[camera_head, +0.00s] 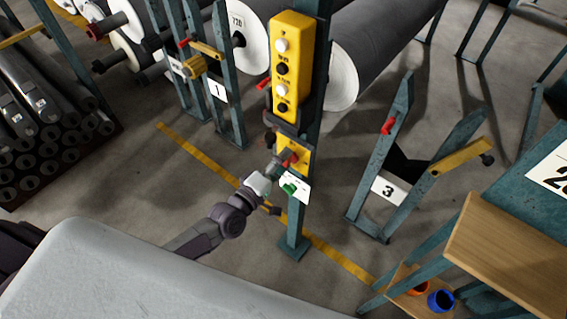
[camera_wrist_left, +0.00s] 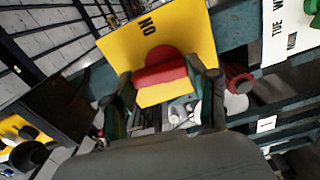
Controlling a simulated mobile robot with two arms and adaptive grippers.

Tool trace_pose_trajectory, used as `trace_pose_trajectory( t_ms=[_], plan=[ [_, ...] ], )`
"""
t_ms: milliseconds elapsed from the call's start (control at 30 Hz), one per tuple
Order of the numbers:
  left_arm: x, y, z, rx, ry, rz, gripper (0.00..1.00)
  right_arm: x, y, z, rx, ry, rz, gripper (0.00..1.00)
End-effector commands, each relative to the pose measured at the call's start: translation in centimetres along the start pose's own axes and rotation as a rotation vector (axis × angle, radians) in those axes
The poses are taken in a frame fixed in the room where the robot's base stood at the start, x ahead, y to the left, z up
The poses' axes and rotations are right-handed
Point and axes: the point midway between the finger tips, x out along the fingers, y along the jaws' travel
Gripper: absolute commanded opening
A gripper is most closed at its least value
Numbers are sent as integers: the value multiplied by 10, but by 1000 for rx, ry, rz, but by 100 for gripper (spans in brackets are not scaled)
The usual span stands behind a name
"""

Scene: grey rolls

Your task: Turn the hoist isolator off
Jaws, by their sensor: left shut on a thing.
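The hoist isolator (camera_head: 306,151) is a yellow plate with a red handle (camera_head: 291,157), mounted on a teal post below the yellow control box. My left gripper (camera_head: 279,165) reaches it from the lower left and is shut on the handle. In the left wrist view the red handle (camera_wrist_left: 161,76) lies between the two fingers of the gripper (camera_wrist_left: 166,90). The yellow plate (camera_wrist_left: 190,32) has the word ON, seen upside down. The handle bar lies crosswise to the direction of that word. The lower part of the plate is partly hidden. My right gripper is not in view.
The yellow control box (camera_head: 291,66) with several buttons hangs just above the isolator. A white card (camera_head: 297,186) is just below it. Large grey rolls (camera_head: 385,45) and teal stands (camera_head: 370,205) stand around. Open floor (camera_head: 150,190) lies to the left.

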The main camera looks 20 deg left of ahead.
Motion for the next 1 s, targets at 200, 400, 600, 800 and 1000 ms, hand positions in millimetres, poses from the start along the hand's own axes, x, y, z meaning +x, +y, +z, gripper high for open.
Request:
trace_pose_trajectory(
  t_ms=[200, 400, 600, 800, 1000],
  plan=[
    [0, -2, -1, -91, 0, -1, 23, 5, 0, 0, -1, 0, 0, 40],
    [0, -1, -1, -129, 0, -1, 23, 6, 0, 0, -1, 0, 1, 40],
    [0, -1, -1, -138, 0, -2, 23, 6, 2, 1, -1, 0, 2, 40],
    [0, -1, -1, -138, 0, -2, 23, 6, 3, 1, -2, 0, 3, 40],
    [0, -1, -1, -137, 0, -1, 83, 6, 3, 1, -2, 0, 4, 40]
  ],
)
